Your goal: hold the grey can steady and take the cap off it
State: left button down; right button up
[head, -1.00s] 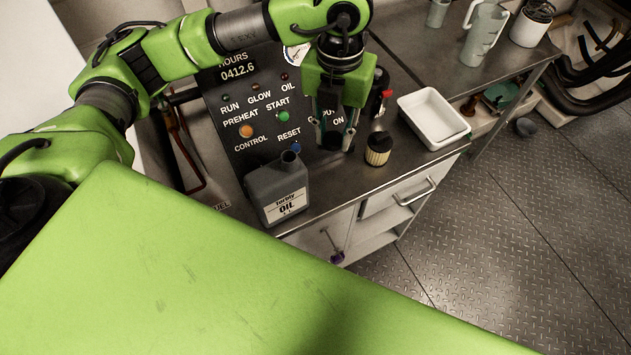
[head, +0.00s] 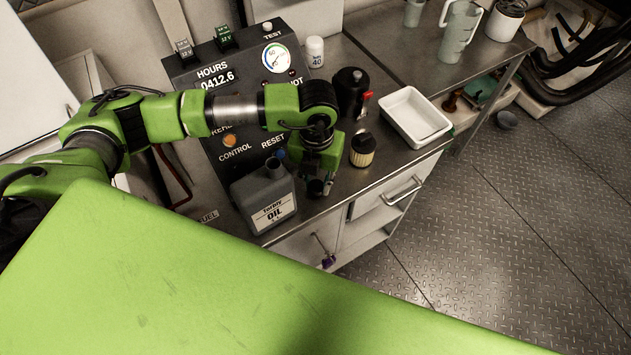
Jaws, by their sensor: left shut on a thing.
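The grey can (head: 264,198), with a white OIL label, stands upright on the metal bench in the head view. Its short neck (head: 274,166) shows a dark round top with no cap visible on it. My left gripper (head: 318,187) is just right of the can, apart from it, pointing down over the bench. It is shut on a small dark round piece that looks like the cap (head: 316,187), partly hidden by the fingers. My right gripper is not in view, and no gripper touches the can.
A yellowish filter with a black top (head: 362,151) stands right of my gripper. Behind are a black container (head: 350,88), a white bottle (head: 315,52) and the control panel (head: 200,85). A white tray (head: 414,118) lies to the right. The bench's front edge is close.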

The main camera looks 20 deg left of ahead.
pick_arm(q)
jog(key=shift+f, duration=0.75)
jog(key=shift+f, duration=0.1)
jog(key=shift+f, duration=0.15)
jog(key=c, duration=1.7)
grip_release()
